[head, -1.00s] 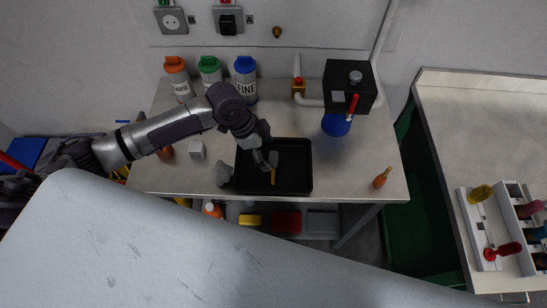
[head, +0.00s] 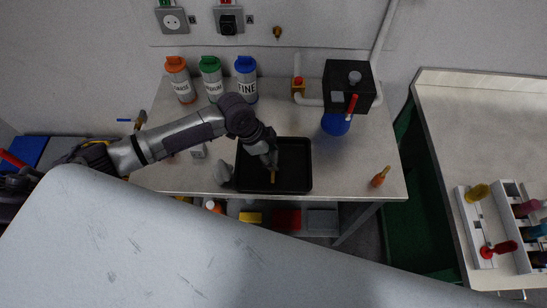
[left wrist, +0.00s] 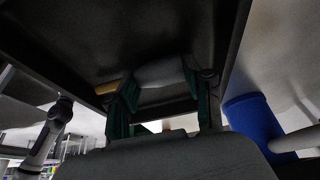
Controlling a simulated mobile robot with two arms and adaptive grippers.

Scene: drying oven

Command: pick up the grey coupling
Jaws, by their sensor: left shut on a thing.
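My left gripper (head: 270,163) is over the black tray (head: 297,181) on the table, pointing down into it. In the left wrist view its fingers (left wrist: 162,100) are shut on a smooth grey rounded piece (left wrist: 160,73), which I take to be the grey coupling. The head view hides most of that piece behind the gripper. A small tan-orange piece (head: 273,177) shows just below the fingertips, and a tan one (left wrist: 107,87) shows beside one finger in the wrist view. I cannot tell whether it belongs to the coupling. My right gripper is not in view.
A grey lump (head: 223,172) stands against the tray's left side, with a small grey block (head: 198,151) behind it. Several lidded bottles (head: 211,78) line the back. A black box over a blue part (head: 336,123) stands back right. An orange-handled tool (head: 380,177) lies front right.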

